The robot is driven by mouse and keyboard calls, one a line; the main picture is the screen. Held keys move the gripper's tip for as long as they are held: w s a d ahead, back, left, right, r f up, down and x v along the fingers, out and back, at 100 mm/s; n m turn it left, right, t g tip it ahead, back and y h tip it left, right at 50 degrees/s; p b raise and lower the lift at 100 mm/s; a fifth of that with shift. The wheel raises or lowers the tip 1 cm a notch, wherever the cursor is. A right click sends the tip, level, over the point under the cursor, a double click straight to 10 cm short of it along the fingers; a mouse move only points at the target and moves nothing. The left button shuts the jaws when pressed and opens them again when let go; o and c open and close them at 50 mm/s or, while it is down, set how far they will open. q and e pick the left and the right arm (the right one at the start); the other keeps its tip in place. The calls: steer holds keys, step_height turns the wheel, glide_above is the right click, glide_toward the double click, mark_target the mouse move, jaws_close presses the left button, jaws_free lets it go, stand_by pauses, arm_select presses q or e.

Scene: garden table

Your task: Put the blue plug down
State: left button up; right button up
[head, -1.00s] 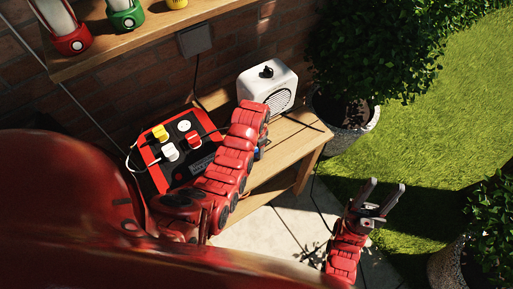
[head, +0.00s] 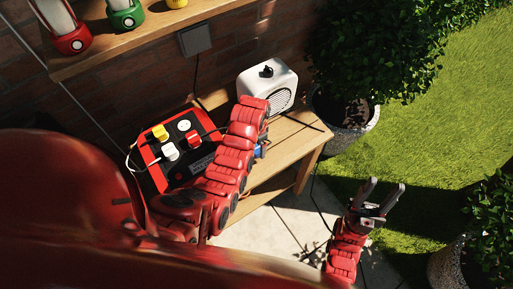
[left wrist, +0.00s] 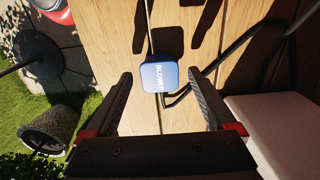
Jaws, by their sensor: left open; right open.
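The blue plug (left wrist: 160,77), marked with a label that seems to read BLOWER, is on the wooden bench top in the left wrist view. A bit of it (head: 258,152) shows beside my left arm in the head view. My left gripper (left wrist: 160,88) is open, its two fingers apart on either side of the plug with gaps between. In the head view my own arm hides this gripper.
A white speaker-like box (head: 268,85) stands at the back. Dark cables run over the wood near the plug. Potted bushes (head: 345,120) stand to the right.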

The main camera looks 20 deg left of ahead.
mark_target(257, 148)
arm_select(q)
step_height(257, 148, up, 3)
steer(key=shift+w+r+b, duration=0.1)
steer(key=shift+b, duration=0.3)
step_height(257, 148, up, 7)
steer(key=p, duration=0.6)
steer(key=shift+r, duration=0.2)
steer(key=shift+f, duration=0.1)
